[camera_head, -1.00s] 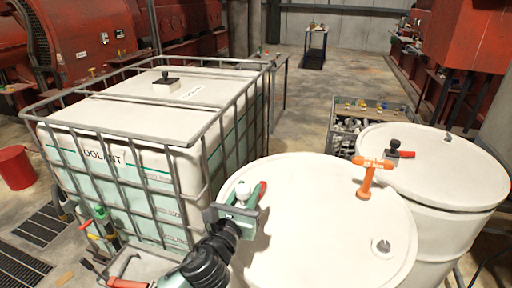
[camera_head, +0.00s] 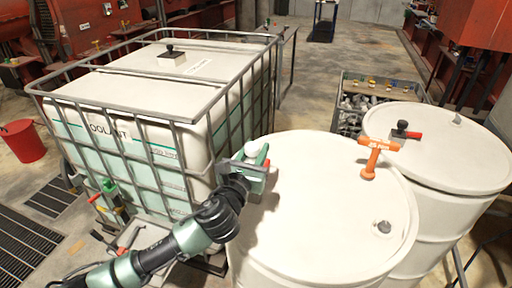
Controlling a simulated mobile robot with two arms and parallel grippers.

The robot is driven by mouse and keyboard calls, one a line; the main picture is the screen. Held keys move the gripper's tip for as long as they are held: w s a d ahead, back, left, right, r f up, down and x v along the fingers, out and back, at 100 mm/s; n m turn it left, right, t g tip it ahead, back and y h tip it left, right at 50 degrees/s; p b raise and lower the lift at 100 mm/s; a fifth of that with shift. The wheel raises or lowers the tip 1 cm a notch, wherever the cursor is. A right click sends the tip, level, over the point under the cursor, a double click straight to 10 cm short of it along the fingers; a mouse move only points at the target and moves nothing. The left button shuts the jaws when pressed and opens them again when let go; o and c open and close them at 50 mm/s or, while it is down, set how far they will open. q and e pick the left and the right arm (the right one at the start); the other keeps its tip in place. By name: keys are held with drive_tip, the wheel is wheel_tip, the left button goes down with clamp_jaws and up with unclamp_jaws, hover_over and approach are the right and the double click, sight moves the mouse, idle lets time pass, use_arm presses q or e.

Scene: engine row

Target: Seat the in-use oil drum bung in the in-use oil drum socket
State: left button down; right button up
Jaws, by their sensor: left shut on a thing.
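On the drum top, near the front right rim, is a round grey fitting (camera_head: 383,227), possibly the socket. An orange T-shaped piece (camera_head: 374,154) with lettering stands upright near the drum's back right rim. My right gripper is not in view.
A second white drum (camera_head: 455,150) with a black-and-red fitting (camera_head: 404,131) stands behind right. A caged coolant tank (camera_head: 120,92) stands close on the left. A crate (camera_head: 347,126) of metal parts lies behind. The front drum's middle is clear.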

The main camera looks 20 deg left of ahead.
use_arm(q)
drive_tip(key=shift+f+b, duration=1.6)
drive_tip(key=shift+f, duration=1.1)
drive_tip(key=shift+f+b, duration=0.8)
drive_tip(key=shift+f, duration=0.7)
drive_tip(key=c, duration=1)
unclamp_jaws()
drive_tip(key=shift+o, duration=0.2)
drive_tip(key=s+b, duration=0.1)
drive_tip(key=s, duration=0.6)
drive_tip(key=shift+a+f+b, duration=0.1)
drive_tip(key=shift+f+b, duration=0.05)
drive_tip(key=shift+b, duration=0.2)
drive_tip(key=shift+s, duration=0.4)
